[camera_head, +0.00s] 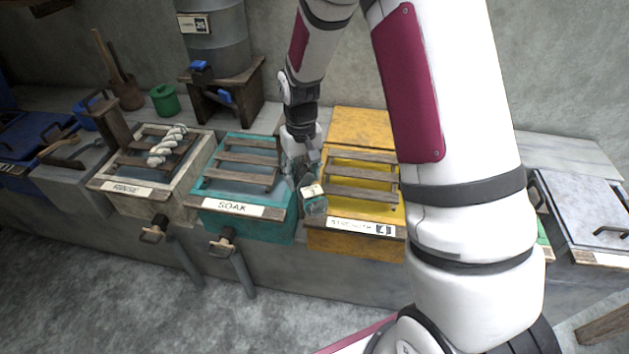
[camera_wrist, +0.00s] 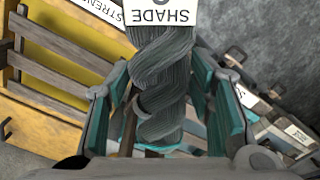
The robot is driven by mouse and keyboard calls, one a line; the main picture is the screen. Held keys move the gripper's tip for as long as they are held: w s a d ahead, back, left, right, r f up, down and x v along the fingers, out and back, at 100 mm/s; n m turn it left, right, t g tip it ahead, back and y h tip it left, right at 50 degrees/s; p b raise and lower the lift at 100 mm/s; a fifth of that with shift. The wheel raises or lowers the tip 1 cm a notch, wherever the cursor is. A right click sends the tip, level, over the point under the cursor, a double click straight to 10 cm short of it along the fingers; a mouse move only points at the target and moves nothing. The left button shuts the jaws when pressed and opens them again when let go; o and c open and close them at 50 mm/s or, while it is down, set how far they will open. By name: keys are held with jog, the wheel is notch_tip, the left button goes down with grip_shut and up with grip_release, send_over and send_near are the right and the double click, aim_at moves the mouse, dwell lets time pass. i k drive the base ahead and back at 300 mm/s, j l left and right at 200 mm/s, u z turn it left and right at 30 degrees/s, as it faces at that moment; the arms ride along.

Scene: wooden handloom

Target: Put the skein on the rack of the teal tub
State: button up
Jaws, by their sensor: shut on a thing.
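A dark grey-teal twisted skein (camera_wrist: 165,75) with a white label reading SHADE is held between the fingers of my gripper (camera_wrist: 168,105) in the wrist view. In the head view my gripper (camera_head: 303,168) is shut on this skein (camera_head: 315,207), which hangs tilted in the air by the right edge of the teal tub. The teal tub (camera_head: 272,229), labelled SOAK, has a rack of wooden slats (camera_head: 248,157) across its top. No skein shows on this rack. My fingers partly hide the held skein.
A cream tub (camera_head: 128,203) to the left has a white skein (camera_head: 167,146) on its rack. A yellow tub (camera_head: 325,240) stands close to the right of the teal one. A grey drum (camera_head: 216,45) on a wooden stand (camera_head: 240,105) rises behind the teal tub.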

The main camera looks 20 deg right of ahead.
aim_at(232, 156)
jog(key=i+j+u, duration=0.25)
jog(key=i+j, duration=0.35)
jog(key=i+j+u, duration=0.2)
jog(key=i+j, duration=0.2)
jog(key=i, duration=0.3)
